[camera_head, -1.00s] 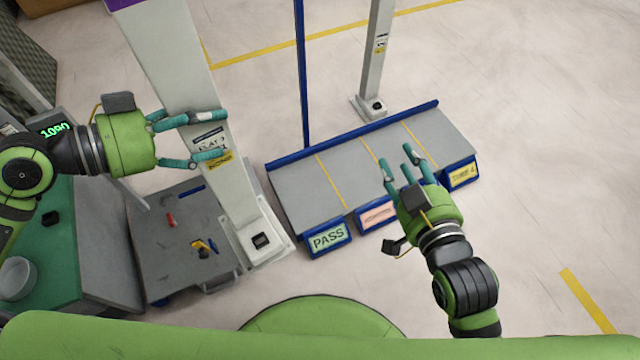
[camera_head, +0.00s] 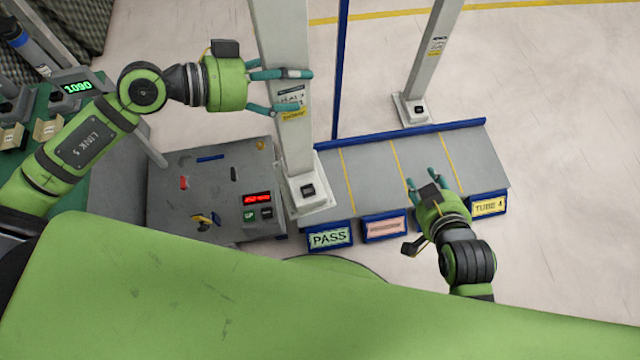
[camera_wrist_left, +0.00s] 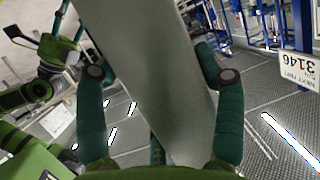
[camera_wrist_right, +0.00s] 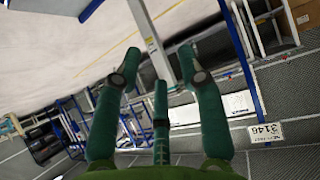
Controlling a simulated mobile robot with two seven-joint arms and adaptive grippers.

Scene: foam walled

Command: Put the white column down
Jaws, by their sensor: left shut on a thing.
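The white column (camera_head: 283,45) is a tall, pale, slightly tilted post with a label and a square foot (camera_head: 309,194). My left gripper (camera_head: 292,91) is shut on its shaft around the label. The left wrist view shows the column (camera_wrist_left: 160,80) between my fingers. The foot is between the grey cart and the left end of the rack (camera_head: 365,190), behind the PASS sign (camera_head: 330,237). I cannot tell whether the foot touches a surface. My right gripper (camera_head: 424,180) is open and empty over the rack's right part.
A similar column (camera_head: 430,60) stands behind the rack, near a thin blue post (camera_head: 340,70). The grey cart (camera_head: 165,225) at left carries small tools and a red display (camera_head: 257,198). Yellow lines divide the rack into lanes. Open floor lies to the right.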

